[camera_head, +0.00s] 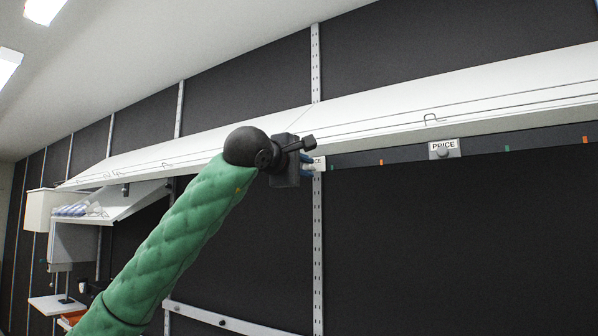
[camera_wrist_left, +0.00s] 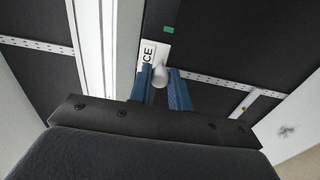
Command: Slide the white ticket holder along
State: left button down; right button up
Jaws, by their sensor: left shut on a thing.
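The white ticket holder (camera_wrist_left: 159,76) has a pale knob and a card whose visible letters read "ICE" in the left wrist view. My left gripper (camera_wrist_left: 161,84) has its blue fingers on either side of this knob and is shut on it. In the head view the gripper (camera_head: 307,163) is at the dark rail under the white shelf and hides most of the holder. Only the right edge of its card (camera_head: 319,163) shows. My right gripper is not in view.
A grey-knobbed holder with a "PRICE" card (camera_head: 444,149) sits further right on the rail (camera_head: 480,150). Orange (camera_head: 381,162) and green (camera_head: 507,148) marks dot the rail. The white shelf (camera_head: 450,95) runs above it. The rail between the two holders is clear.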

aim_at(332, 169)
pick_arm(q)
jog(key=shift+s+d+f+b, duration=0.1)
jog(key=shift+s+d+b, duration=0.3)
jog(key=shift+s+d, duration=0.4)
jog(key=shift+s+d+f+b, duration=0.1)
jog(key=shift+s+d+b, duration=0.35)
jog(key=shift+d, duration=0.6)
jog(key=c, duration=1.2)
grip_release()
jog(key=shift+a+r, duration=0.1)
